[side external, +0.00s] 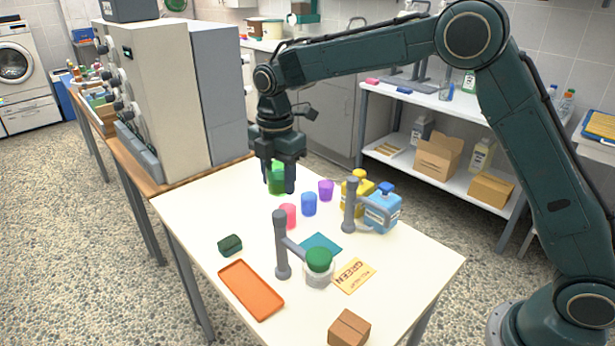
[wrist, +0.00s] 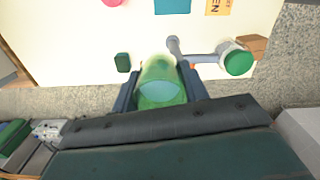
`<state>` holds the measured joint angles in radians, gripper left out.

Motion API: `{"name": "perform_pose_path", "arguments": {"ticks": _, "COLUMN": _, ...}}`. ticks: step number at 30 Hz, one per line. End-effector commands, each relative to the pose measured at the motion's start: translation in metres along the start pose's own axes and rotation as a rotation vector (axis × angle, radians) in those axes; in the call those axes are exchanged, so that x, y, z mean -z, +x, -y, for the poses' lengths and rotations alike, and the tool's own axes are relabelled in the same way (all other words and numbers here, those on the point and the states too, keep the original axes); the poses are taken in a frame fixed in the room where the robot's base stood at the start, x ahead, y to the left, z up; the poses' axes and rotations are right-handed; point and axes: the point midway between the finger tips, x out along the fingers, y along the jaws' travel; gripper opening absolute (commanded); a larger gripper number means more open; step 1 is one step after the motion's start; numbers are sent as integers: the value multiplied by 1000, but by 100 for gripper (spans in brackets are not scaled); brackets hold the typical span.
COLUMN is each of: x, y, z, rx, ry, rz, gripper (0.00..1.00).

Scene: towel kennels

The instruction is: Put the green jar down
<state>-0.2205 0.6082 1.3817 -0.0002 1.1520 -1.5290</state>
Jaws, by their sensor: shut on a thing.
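The green jar (side external: 277,179) is between the fingers of my gripper (side external: 279,187), near the far end of the white table (side external: 200,205). My gripper points down and is shut on the jar. The fingers hide part of it, and I cannot tell whether its base touches the table. In the wrist view the translucent green jar (wrist: 160,82) sits between the two dark fingertips of my gripper (wrist: 161,90). A yellow card marked "GREEN" (side external: 354,276) lies beside a grey stand (side external: 282,245) whose arm ends at a pale container with a green top (side external: 319,260).
Red (side external: 288,216), blue (side external: 309,205) and purple (side external: 326,190) cups stand near the jar. Yellow (side external: 355,197) and blue (side external: 382,212) bottles stand by a second stand (side external: 349,208). A dark green block (side external: 230,245), teal square (side external: 321,246), orange tray (side external: 250,290) and brown box (side external: 349,328) lie nearer.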

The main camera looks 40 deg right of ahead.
Motion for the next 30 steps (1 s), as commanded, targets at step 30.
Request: {"name": "perform_pose_path", "arguments": {"ticks": 30, "x": 110, "y": 28, "z": -31, "rx": 3, "ry": -214, "rz": 0, "gripper": 18}}
